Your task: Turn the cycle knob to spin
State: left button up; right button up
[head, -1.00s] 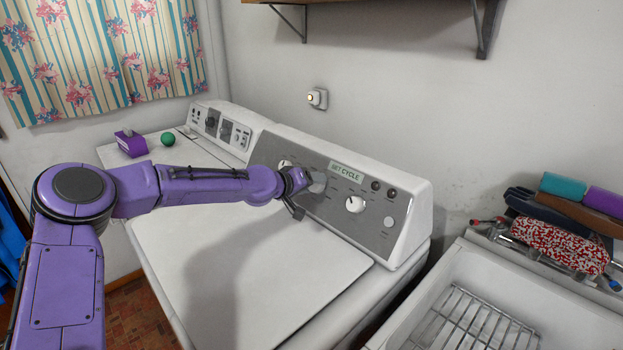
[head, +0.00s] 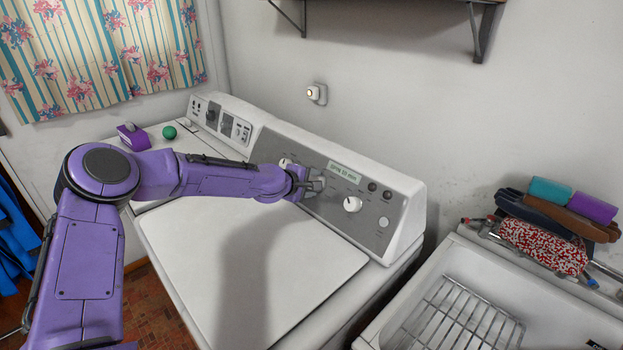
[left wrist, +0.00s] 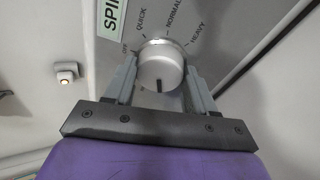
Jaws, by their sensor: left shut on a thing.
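The cycle knob (left wrist: 160,66) is a round grey-silver dial on the washer's sloped grey panel (head: 370,211). The labels OFF, QUICK, NORMAL and HEAVY stand around it, and a dark mark on it points down in the left wrist view. My left gripper (head: 317,183) is shut on this knob, one finger on each side, as the left wrist view (left wrist: 160,72) shows. It largely hides the knob in the head view. The small green display (head: 343,173) above shows a text that begins with SPIN. My right gripper is not in view.
A white knob (head: 352,204) and round buttons (head: 383,222) sit right of my gripper; another white knob (head: 284,162) is left. The washer lid (head: 290,250) is clear. A white tub (head: 455,262) with a wire rack stands at right. A shelf hangs above.

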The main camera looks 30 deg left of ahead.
pick_arm(q)
jog(key=shift+n+p, duration=0.35)
jog(key=shift+n, duration=0.55)
jog(key=o, duration=1)
jog(key=shift+s, duration=0.1)
jog(key=v, duration=1)
jog(key=shift+s+r, duration=0.15)
jog(key=shift+r, duration=0.05)
jog(key=shift+r, duration=0.15)
